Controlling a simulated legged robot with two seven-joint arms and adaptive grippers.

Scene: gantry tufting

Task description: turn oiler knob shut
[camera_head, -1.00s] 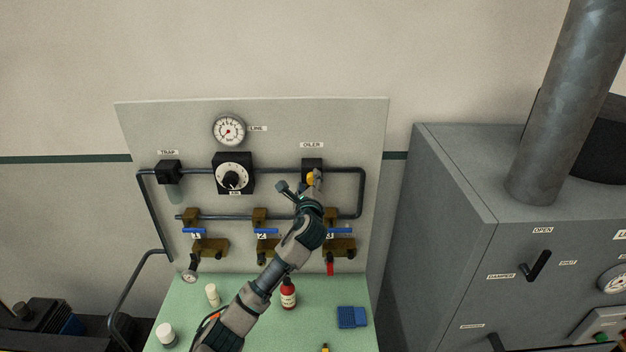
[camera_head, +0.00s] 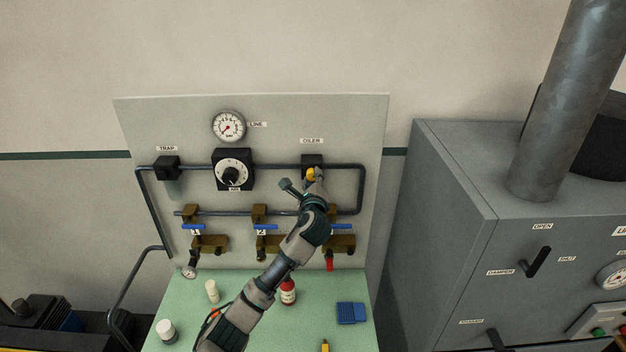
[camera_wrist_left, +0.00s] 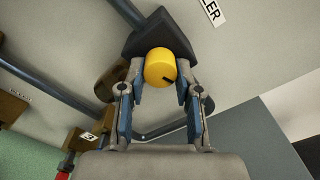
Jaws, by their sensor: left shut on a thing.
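The oiler is a dark block (camera_head: 312,160) on the panel's upper right, under the OILER label. Its yellow knob (camera_head: 311,174) shows at the end of my left gripper (camera_head: 315,178). In the left wrist view the yellow knob (camera_wrist_left: 160,68) has a dark mark on its lower right side. It sits between the fingertips of my left gripper (camera_wrist_left: 160,78), which is shut on it. The dark oiler body (camera_wrist_left: 158,35) lies behind the knob. My right gripper is in none of the views.
The panel (camera_head: 290,120) also carries a line gauge (camera_head: 229,126), a black dial (camera_head: 233,172), pipes and blue-handled valves. A red bottle (camera_head: 288,292), white-capped bottles and a blue block (camera_head: 351,314) stand on the green bench (camera_head: 255,335). A grey cabinet (camera_head: 440,230) stands right.

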